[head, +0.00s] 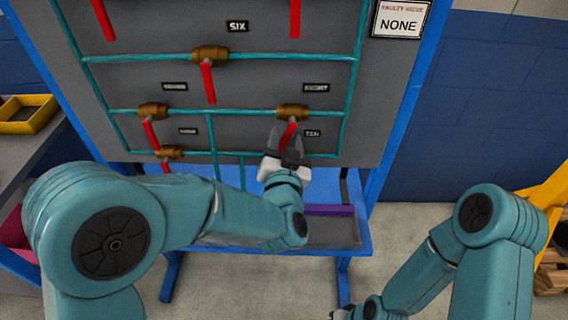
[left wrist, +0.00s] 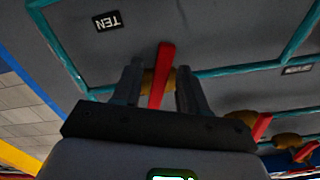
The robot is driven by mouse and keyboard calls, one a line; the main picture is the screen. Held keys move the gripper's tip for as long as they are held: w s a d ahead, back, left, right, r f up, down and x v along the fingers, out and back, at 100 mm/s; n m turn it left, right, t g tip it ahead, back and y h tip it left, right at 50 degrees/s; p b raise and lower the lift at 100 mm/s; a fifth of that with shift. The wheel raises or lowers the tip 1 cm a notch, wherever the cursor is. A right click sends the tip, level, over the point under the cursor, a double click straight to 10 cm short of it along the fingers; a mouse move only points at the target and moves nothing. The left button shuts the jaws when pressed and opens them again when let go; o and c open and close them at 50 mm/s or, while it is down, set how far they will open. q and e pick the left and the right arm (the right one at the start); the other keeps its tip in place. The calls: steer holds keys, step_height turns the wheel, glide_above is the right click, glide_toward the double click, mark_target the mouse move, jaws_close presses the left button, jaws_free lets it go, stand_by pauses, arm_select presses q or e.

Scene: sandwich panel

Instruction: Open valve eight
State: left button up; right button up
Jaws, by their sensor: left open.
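Valve eight (head: 292,112) is a brass valve on a teal pipe, below and left of the EIGHT label (head: 316,87). Its red handle (head: 289,130) hangs downward, tilted slightly left, across the pipe. My left gripper (head: 285,145) is at the handle's lower part and hides its end. In the left wrist view the red handle (left wrist: 162,75) stands between the two spread fingers, with a gap visible on the right side. The brass body behind is partly hidden by the fingers. My right arm is at the lower right; its gripper jaws are not visible.
Other brass valves with red handles, such as one below SIX (head: 210,55) and one to the left (head: 153,111), sit on the grey panel (head: 250,80). The TEN label (head: 312,133) is close right of my gripper. A blue-framed shelf (head: 335,232) lies below.

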arm_select(q)
steer(key=s+b, duration=0.1)
steer(key=s, duration=1.4)
steer(key=shift+s, duration=0.1)
